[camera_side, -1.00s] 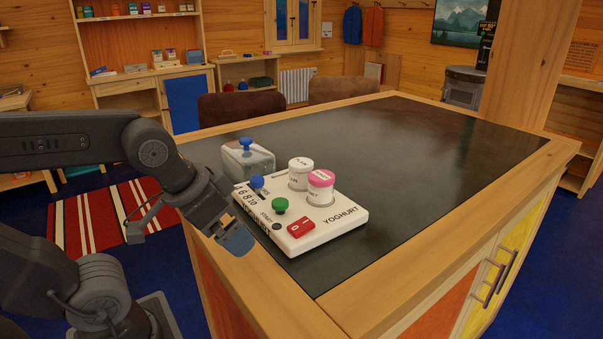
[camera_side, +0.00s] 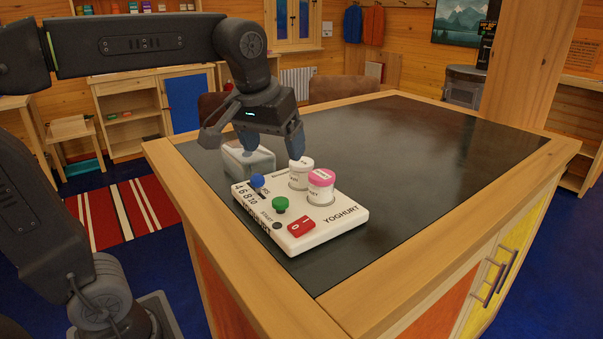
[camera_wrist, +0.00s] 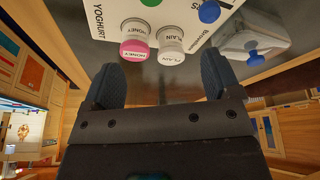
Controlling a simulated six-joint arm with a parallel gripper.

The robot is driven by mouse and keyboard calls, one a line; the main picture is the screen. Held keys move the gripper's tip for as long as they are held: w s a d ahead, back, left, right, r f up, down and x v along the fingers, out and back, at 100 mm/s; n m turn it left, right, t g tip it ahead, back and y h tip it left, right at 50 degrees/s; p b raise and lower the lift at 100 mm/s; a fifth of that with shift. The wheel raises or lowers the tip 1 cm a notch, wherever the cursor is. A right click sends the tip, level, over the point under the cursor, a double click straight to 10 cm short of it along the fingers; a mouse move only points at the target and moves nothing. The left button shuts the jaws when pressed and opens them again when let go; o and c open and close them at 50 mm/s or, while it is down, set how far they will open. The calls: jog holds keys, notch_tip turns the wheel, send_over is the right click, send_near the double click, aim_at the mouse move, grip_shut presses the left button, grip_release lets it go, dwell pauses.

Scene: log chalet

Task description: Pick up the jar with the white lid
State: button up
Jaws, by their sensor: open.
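The jar with the white lid (camera_side: 299,178) stands upright in the white yoghurt maker (camera_side: 329,231), just left of and behind the jar with the pink lid (camera_side: 321,190). In the wrist view the white-lidded jar (camera_wrist: 171,42) reads "PLAIN" and the pink-lidded jar (camera_wrist: 135,45) reads "HONEY".
A translucent grey container (camera_side: 247,163) stands behind the yoghurt maker; its blue knob shows in the wrist view (camera_wrist: 253,57). The maker's panel has a blue knob (camera_side: 258,181), a green knob (camera_side: 280,204) and a red switch (camera_side: 301,226). The dark tabletop (camera_side: 440,160) to the right is clear.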

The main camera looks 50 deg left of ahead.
aim_at(301, 162)
jog(key=w+a+r+n+g+y, duration=0.1)
jog(key=w+a+r+n, duration=0.25)
jog(key=w, duration=0.45)
jog(key=x, duration=0.8)
jog(key=shift+s+d+f, duration=0.2)
jog(key=shift+d+f, duration=0.05)
jog(key=shift+f, duration=0.05)
jog(key=shift+s+x, duration=0.15)
jog(key=shift+x, duration=1.3)
jog(key=shift+s+x, duration=0.2)
jog(key=shift+x, duration=1.2)
jog(key=shift+d+f, duration=0.1)
jog(key=shift+c, duration=0.4)
jog(key=c, duration=1)
